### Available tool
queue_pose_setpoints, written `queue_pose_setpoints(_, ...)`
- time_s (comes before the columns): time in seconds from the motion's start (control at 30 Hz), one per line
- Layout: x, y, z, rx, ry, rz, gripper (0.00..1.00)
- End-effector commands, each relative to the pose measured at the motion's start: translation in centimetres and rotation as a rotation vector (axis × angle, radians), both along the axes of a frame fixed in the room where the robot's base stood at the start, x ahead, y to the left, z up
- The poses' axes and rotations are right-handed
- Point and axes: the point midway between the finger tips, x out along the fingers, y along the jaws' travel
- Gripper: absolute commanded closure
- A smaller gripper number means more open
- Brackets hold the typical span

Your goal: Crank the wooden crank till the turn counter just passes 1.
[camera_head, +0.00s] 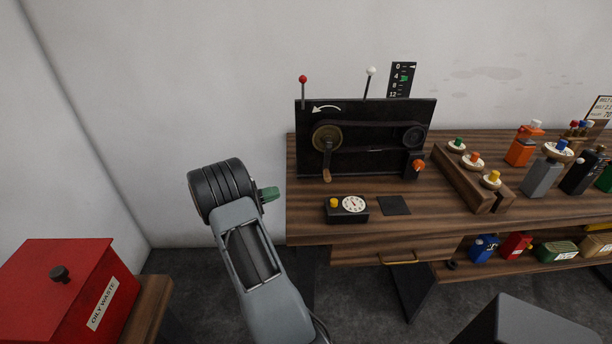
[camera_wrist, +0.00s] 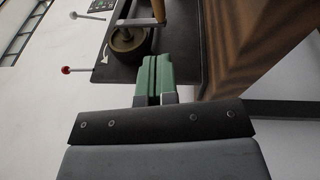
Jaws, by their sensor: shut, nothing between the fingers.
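The wooden crank (camera_head: 327,175) hangs down from a brass wheel (camera_head: 326,138) on the upright black panel (camera_head: 366,165). A belt runs from that wheel to a smaller dark wheel (camera_head: 413,136) at the right. A dark scale (camera_head: 402,80) with numbers stands behind the panel's top right; I cannot tell whether it is the turn counter. My gripper (camera_head: 270,194) has green fingers, is shut and empty, and is left of the bench, apart from the crank. In the wrist view the gripper (camera_wrist: 155,78) points toward the panel, with the crank handle (camera_wrist: 158,10) and wheel (camera_wrist: 127,40) ahead.
On the bench (camera_head: 300,228), a small black box (camera_head: 347,209) with a yellow button and white dial stands before the panel. A wooden block (camera_head: 470,180) with coloured knobs and several bottles are at the right. A red bin (camera_head: 62,290) stands at lower left.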

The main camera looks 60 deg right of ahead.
Motion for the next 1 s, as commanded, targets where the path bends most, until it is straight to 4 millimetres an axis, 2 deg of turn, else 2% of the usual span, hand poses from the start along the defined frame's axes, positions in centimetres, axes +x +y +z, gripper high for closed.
queue_pose_setpoints(0.17, -1.3, -0.9, 0.6, -0.021, -0.024, -0.045, 1.0)
queue_pose_setpoints(0.7, -7.9, -7.8, 1.9, -0.021, -0.024, -0.043, 1.0)
queue_pose_setpoints(1.0, -9.4, -9.6, 2.0, -0.02, -0.023, -0.042, 1.0)
